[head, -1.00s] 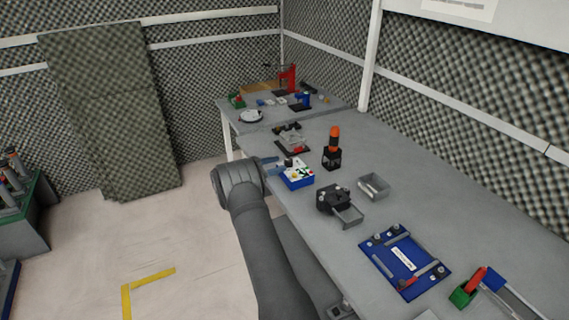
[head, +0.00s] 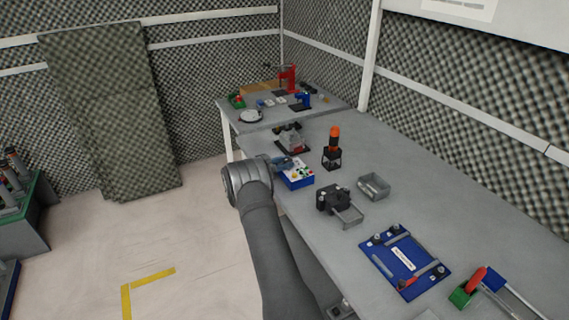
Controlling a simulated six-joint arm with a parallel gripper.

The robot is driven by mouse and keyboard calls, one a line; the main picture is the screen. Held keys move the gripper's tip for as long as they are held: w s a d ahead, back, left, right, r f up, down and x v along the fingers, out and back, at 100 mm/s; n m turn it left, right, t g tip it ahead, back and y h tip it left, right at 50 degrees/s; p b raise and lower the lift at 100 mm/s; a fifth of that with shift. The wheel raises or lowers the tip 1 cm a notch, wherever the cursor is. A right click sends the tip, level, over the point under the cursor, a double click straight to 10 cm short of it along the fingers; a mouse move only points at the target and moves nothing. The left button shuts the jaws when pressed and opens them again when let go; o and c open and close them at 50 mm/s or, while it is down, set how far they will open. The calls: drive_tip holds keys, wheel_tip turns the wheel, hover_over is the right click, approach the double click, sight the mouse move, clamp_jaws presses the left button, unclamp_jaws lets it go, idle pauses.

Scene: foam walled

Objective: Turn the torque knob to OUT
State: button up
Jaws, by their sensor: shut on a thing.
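A blue box with a white top (head: 299,176) stands on the near left edge of the bench. Its top carries small green, red and yellow parts. My gripper (head: 284,162) reaches in from the left at the box's far left corner. It is shut on a small part there, which I take for the torque knob. The knob is mostly hidden by my gripper, and its pointer and the OUT mark are too small to read.
A black stand with an orange-topped tool (head: 333,148) is close behind the box. A grey fixture (head: 291,139) lies beyond it. A black block (head: 333,199), a grey tray (head: 373,187) and a blue fixture board (head: 404,262) are to the right. Bare bench lies between them.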

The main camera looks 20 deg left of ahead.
sight(285, 161)
drive_tip(key=shift+w+a+m+g+h, duration=0.1)
drive_tip(key=shift+w+m+g+h, duration=0.05)
drive_tip(key=shift+m+g+h, duration=0.5)
drive_tip(key=shift+w+a+m+g+h, duration=0.1)
drive_tip(key=shift+m+g+h, duration=0.3)
drive_tip(key=shift+g, duration=0.35)
drive_tip(key=shift+m+g+h, duration=0.25)
drive_tip(key=shift+m+g, duration=0.2)
drive_tip(key=shift+g, duration=0.15)
drive_tip(key=o, duration=1)
drive_tip(key=shift+d, duration=0.1)
drive_tip(key=shift+s, duration=0.1)
drive_tip(key=shift+r, duration=0.1)
wheel_tip(285, 161, up, 4)
drive_tip(key=shift+d+r, duration=0.15)
drive_tip(key=shift+r, duration=0.05)
drive_tip(key=d+r, duration=0.2)
drive_tip(key=d, duration=0.1)
drive_tip(key=s+d+r, duration=0.1)
drive_tip(key=d+r, duration=0.1)
drive_tip(key=d, duration=0.2)
drive_tip(key=s+d+r, duration=0.1)
drive_tip(key=d+r, duration=0.1)
drive_tip(key=d, duration=0.2)
drive_tip(key=shift+d+r, duration=0.1)
drive_tip(key=shift+r, duration=0.15)
drive_tip(key=shift+w, duration=0.1)
